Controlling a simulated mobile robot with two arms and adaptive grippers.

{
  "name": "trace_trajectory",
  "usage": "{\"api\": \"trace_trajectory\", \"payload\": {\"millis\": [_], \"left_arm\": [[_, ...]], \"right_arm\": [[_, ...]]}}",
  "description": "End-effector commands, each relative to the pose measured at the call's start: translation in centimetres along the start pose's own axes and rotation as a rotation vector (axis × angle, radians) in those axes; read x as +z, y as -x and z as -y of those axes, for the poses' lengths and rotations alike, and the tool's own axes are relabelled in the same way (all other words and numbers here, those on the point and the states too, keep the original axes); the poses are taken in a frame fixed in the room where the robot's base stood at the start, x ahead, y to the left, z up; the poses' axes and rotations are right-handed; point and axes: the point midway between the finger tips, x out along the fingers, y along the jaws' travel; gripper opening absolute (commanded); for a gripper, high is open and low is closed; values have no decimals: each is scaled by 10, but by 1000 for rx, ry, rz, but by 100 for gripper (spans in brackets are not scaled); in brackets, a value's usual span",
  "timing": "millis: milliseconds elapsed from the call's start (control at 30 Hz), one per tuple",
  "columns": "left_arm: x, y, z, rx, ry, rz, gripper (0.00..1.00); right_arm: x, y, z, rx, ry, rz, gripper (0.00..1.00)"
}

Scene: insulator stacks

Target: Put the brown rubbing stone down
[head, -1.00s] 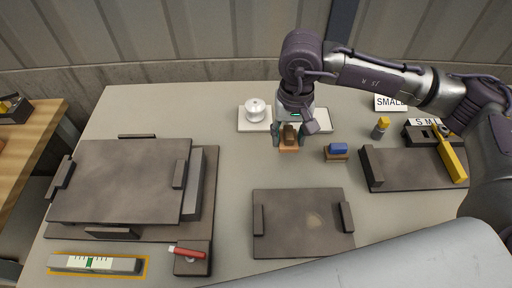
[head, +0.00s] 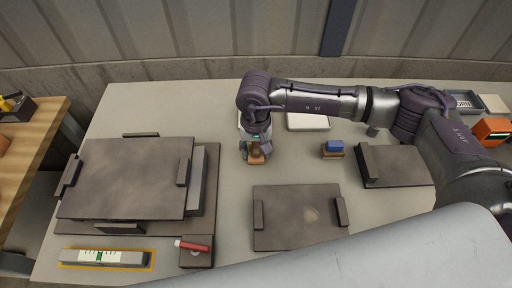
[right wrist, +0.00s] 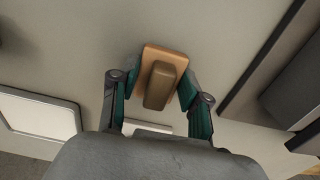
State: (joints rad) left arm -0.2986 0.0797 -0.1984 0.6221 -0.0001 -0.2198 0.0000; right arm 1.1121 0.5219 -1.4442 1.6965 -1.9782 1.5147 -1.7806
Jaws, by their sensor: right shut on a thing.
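The brown rubbing stone (head: 256,158), an orange-brown block with a darker raised grip, is in my right gripper (head: 257,150). In the right wrist view the stone (right wrist: 177,58) sits between the two green-padded fingers (right wrist: 160,88), which are shut on its sides. The gripper points down over the bare table between the large stacked dark plates and the single dark plate. I cannot tell whether the stone touches the table. My left gripper is not in view.
A blue-topped block (head: 334,147) stands to the right. A dark plate with raised end blocks (head: 297,222) lies in front; stacked dark plates (head: 125,178) lie left. A white tray (head: 307,122) is behind. Bare grey table (head: 232,185) surrounds the gripper.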

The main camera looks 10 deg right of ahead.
Motion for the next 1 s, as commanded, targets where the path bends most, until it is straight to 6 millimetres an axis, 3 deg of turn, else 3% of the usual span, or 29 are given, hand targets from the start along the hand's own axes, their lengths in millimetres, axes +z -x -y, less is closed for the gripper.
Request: {"api": "trace_trajectory", "payload": {"millis": [167,200,367,767,1000], "left_arm": [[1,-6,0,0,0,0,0],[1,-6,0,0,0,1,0],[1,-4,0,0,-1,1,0],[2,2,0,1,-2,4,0],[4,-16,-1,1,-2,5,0]], "right_arm": [[0,-4,0,0,0,0,18],[0,-4,0,0,0,0,48],[0,-3,0,0,-1,1,71],[0,4,0,0,-1,0,71],[-2,46,0,-3,1,-6,71]]}}
